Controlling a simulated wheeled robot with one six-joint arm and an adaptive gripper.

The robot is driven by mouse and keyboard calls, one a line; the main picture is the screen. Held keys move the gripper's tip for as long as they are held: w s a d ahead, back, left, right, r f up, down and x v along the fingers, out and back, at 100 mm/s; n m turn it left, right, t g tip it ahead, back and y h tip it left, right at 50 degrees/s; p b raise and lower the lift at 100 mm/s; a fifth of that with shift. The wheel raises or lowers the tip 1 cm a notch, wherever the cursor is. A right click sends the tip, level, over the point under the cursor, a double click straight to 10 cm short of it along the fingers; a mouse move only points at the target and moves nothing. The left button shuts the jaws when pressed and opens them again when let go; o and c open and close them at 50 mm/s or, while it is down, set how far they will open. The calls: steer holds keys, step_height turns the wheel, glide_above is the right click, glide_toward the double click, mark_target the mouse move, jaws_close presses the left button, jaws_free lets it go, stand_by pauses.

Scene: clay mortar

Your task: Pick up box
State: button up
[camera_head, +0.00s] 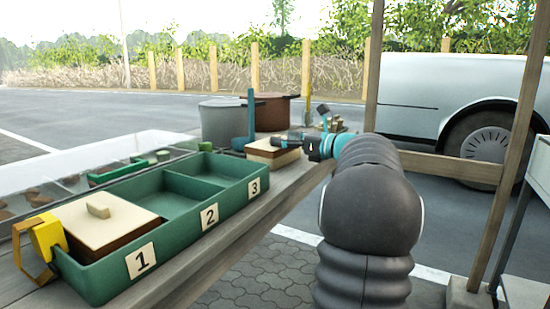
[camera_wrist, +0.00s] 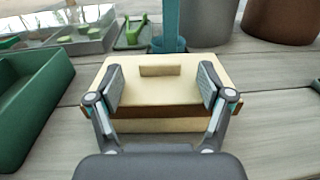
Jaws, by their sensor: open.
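A box (camera_wrist: 160,109) with a cream lid and brown sides sits on the wooden table in the wrist view. A small raised cream handle (camera_wrist: 160,70) is on its lid. The same box (camera_head: 268,151) shows beyond the green tray in the head view, partly covered by my gripper (camera_head: 283,141). In the wrist view my gripper (camera_wrist: 162,86) is open, with its two fingers apart over the lid, one on each side of the handle. I cannot tell whether they touch the lid. A similar box (camera_head: 100,221) sits in compartment 1 of the tray.
The green tray (camera_head: 178,220) has compartments labelled 1, 2 and 3; 2 and 3 look empty. A yellow clamp-like thing (camera_head: 46,238) is at its near left end. A grey bucket (camera_head: 220,124), a brown pot (camera_head: 274,110) and a blue upright tool (camera_head: 250,115) stand behind the box.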

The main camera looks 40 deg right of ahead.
steer(key=x, duration=0.3)
steer(key=shift+w+a, duration=0.1)
steer(key=shift+w, duration=0.15)
jaws_close()
steer(key=shift+r, duration=0.1)
